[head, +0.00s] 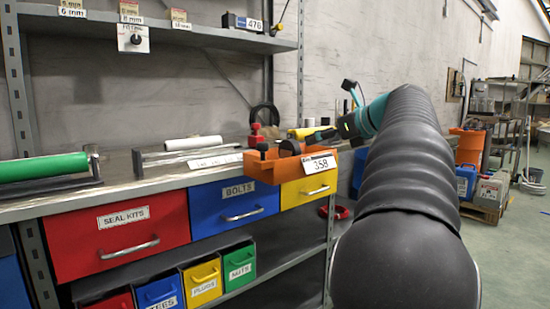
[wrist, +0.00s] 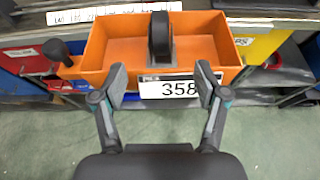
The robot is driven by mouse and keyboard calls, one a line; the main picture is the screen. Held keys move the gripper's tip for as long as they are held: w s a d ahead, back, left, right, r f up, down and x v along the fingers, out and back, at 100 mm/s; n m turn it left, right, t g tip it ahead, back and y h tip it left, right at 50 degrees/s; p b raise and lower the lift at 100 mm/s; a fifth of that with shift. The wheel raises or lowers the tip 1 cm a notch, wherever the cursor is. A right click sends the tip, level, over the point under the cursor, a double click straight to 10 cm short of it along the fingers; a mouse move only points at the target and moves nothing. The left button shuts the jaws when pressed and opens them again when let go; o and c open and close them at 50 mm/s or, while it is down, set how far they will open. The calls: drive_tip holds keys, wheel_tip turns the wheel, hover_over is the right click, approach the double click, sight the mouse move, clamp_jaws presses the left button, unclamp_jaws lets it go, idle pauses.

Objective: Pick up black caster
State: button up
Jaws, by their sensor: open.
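The black caster (wrist: 160,38) stands upright in the orange bin (wrist: 100,48) in the wrist view, with its wheel up and a grey lower part. In the head view the caster (head: 289,148) shows above the rim of the orange bin (head: 262,168). My gripper (wrist: 156,80) is open and empty. Its two fingers are spread on either side of the bin's 358 label, at the bin's near side, with the caster beyond and between them.
A black-knobbed object (wrist: 58,53) sticks out at the bin's left corner. The bin stands at the edge of a grey bench (head: 120,186) above coloured drawers. A red item (head: 256,134) and a white roll (head: 193,142) lie nearby. Floor is clear before the bin.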

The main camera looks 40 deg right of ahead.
sight(289, 151)
drive_tip(key=b+x, duration=0.1)
drive_tip(key=x, duration=0.5)
drive_tip(key=shift+w+d+f, duration=0.15)
drive_tip(key=shift+w+f, duration=0.1)
drive_tip(key=shift+f, duration=0.05)
drive_tip(key=shift+b+x, duration=0.55)
drive_tip(key=shift+x, duration=2.7)
drive_tip(key=shift+r, duration=0.15)
clamp_jaws()
